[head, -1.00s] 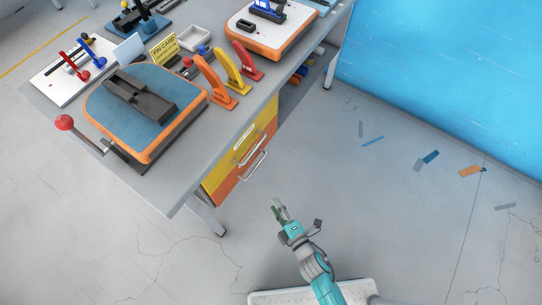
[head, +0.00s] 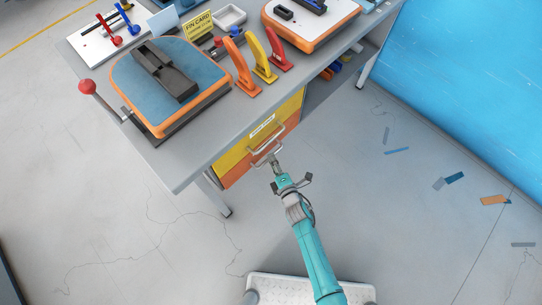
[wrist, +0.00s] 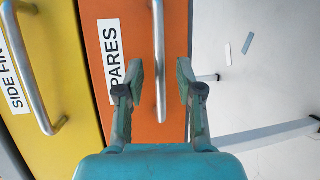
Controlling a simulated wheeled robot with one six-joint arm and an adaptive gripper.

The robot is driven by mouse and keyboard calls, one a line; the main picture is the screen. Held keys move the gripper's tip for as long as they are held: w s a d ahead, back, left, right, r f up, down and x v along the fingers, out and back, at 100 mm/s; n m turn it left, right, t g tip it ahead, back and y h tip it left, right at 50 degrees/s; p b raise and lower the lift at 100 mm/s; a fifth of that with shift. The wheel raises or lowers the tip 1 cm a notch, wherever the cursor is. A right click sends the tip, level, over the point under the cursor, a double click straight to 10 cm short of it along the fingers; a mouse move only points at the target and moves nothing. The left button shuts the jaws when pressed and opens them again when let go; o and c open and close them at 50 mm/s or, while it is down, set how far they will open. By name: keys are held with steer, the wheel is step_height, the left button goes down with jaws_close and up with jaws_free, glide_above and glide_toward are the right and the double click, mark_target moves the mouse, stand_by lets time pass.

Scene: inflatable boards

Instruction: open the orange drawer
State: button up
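The orange drawer (head: 238,172) is the lower drawer under the workbench and looks shut. Its front fills the middle of the wrist view (wrist: 140,125), with a "SPARES" label (wrist: 113,55). Its silver bar handle (wrist: 160,65) stands between my two fingers in the wrist view, with a gap to each. My gripper (wrist: 160,82) is open, its fingers on either side of the handle. In the head view my gripper (head: 275,165) is at the handle, which it partly covers.
The yellow drawer (head: 232,160) is above the orange one, with its own handle (wrist: 40,90). The workbench (head: 180,172) carries clamps and fixtures. A bench leg (head: 215,195) stands left of my gripper. Floor to the right is mostly clear, with tape scraps (head: 495,200).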

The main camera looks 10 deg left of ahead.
steer(key=shift+x, duration=1.4)
jaws_close()
